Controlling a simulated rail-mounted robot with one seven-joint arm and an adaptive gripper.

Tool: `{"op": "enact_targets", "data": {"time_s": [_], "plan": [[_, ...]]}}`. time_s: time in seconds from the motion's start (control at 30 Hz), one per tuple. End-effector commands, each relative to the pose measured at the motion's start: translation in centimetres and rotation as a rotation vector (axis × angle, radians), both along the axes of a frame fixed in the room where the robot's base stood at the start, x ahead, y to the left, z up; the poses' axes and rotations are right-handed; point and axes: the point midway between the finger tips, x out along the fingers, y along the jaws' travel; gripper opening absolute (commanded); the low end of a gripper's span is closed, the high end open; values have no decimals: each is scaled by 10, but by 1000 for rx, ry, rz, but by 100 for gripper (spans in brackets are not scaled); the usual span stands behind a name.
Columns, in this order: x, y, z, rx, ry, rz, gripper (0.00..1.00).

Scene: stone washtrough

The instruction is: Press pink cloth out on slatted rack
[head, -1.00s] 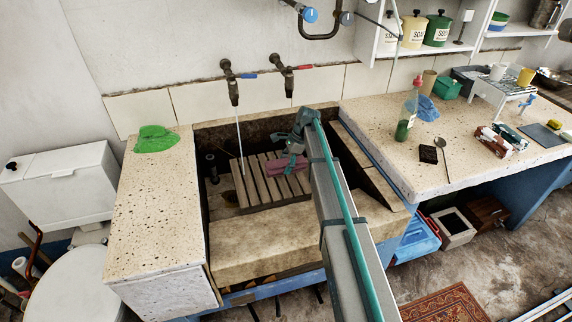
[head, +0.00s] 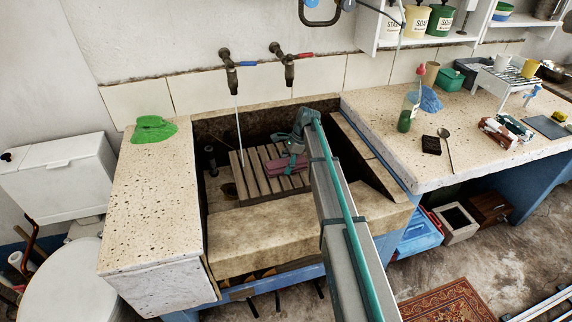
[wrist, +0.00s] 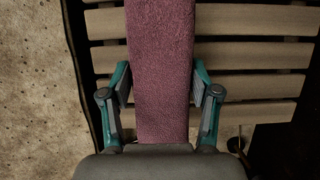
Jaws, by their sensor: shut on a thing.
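The pink cloth (head: 283,168) is a folded strip over the slatted wooden rack (head: 241,176), inside the stone trough. In the wrist view the cloth (wrist: 160,45) runs lengthwise between my fingers, crossing the slats (wrist: 255,55). My gripper (head: 297,160) is at the right part of the rack, with the cloth between its jaws. In the wrist view the teal fingers of my gripper (wrist: 160,85) stand on both sides of the cloth. The cloth looks at or very close to the slats; exact contact is hard to tell. My arm hides part of the rack's right end.
A green cloth (head: 153,129) lies on the left slab. The right counter (head: 385,120) carries a bottle (head: 408,115), a blue cloth (head: 427,98) and a spoon (head: 446,150). Trough walls surround the rack.

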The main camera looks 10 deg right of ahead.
Motion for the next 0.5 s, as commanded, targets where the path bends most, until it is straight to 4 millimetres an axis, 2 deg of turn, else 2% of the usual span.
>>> {"op": "enact_targets", "data": {"time_s": [0.5], "plan": [[0,0,-5,0,0,0,20]]}}
